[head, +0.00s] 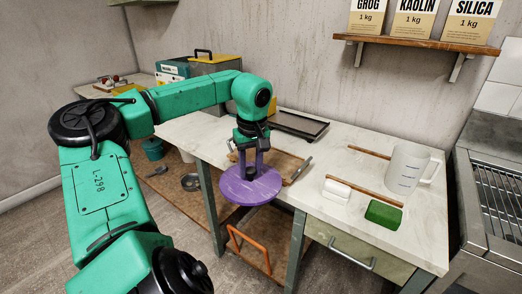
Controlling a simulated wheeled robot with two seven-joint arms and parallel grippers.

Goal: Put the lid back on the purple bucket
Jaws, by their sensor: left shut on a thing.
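The purple lid (250,190) is a flat round disc in the middle of the view. My left gripper (251,168) points down and is shut on the lid at its upper middle. The lid hangs roughly level at the table's front edge and covers part of the edge and of the shelf below. I cannot see the purple bucket; it may be hidden behind the lid or my arm, or out of view. My right gripper is not in view.
On the table (330,145) are a wooden board (284,161), a dark tray (298,124), a measuring jug (408,170), a green block (383,213) and a white roll (336,191). A teal bucket (153,149) and a dark bowl (191,182) sit lower left. An orange handle (250,246) shows below.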

